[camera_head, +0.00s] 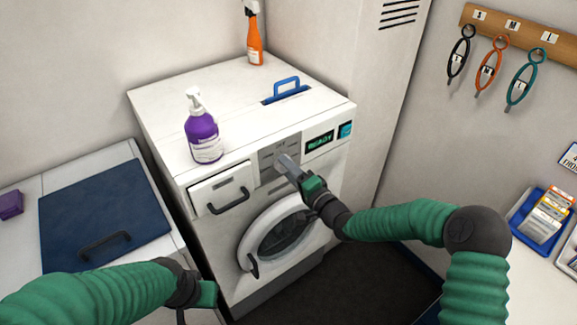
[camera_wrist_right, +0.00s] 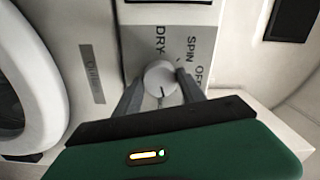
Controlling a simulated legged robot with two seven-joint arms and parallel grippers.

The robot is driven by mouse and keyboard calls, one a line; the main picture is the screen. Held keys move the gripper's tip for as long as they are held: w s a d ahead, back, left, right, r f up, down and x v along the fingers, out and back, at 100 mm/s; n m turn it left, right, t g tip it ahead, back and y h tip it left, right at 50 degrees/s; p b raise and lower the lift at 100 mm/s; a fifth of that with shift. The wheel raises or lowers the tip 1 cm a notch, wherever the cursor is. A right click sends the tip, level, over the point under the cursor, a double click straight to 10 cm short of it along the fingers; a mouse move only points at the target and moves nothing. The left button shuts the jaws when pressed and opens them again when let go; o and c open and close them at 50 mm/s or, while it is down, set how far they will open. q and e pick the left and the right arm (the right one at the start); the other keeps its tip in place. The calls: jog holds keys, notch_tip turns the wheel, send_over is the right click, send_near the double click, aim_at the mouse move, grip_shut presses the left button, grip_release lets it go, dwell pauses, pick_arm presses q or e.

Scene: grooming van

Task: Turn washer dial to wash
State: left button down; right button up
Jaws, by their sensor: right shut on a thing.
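The white washer (camera_head: 275,200) stands in the middle of the head view. Its grey dial panel (camera_head: 268,163) is on the upper front, and my right gripper (camera_head: 285,163) reaches it and mostly hides the dial there. In the right wrist view the round pale dial (camera_wrist_right: 160,78) sits between the two fingers of my right gripper (camera_wrist_right: 158,88), which is shut on it. The labels DRY, SPIN and OFF show around the dial; a short dark mark shows on its face. My left gripper (camera_head: 207,292) is low at the left, away from the washer; its jaws are unclear.
The washer's display (camera_head: 320,141) reads READY. A purple bottle (camera_head: 203,135) and an orange spray bottle (camera_head: 254,40) stand on top, near a blue handle (camera_head: 286,88). A drawer (camera_head: 222,190) and round door (camera_head: 275,235) are on the front. A blue lid (camera_head: 90,215) lies left.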

jog(key=shift+d+m+p, duration=0.1)
jog(key=shift+m+p, duration=0.25)
jog(key=shift+m, duration=0.95)
jog(key=o, duration=1.4)
jog(key=shift+w+f, duration=0.15)
jog(key=shift+w, duration=0.05)
jog(key=shift+c, duration=0.2)
jog(key=shift+s, duration=0.1)
jog(key=v, duration=1.6)
jog(key=shift+s+d, duration=0.3)
